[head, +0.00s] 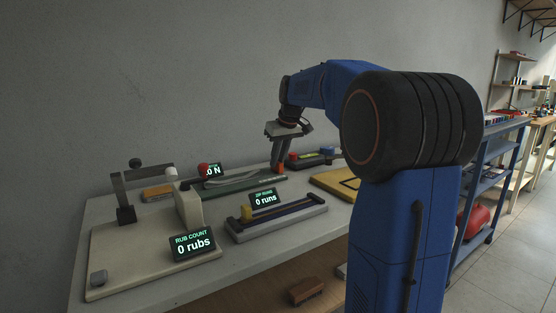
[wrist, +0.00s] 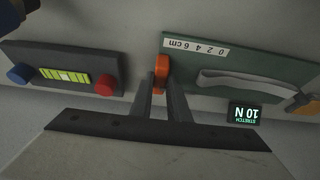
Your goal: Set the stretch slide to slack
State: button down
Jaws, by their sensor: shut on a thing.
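A pale band (wrist: 250,82) runs along the board toward an orange piece at the right. The stretch display (wrist: 256,113) is upside down here and reads 10 N. In the head view my gripper (head: 277,163) is at the far right end of the green board (head: 238,184).
A dark board (wrist: 50,58) with red and blue knobs lies left of the slide in the wrist view. In the head view, the zip rig (head: 285,220) and the rub-count board (head: 130,265) stand nearer. A yellow-edged board (head: 335,184) is at the right.

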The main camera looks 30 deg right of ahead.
jog(key=shift+a, duration=1.75)
jog(key=c, duration=1.7)
grip_release()
jog(key=shift+d, duration=0.1)
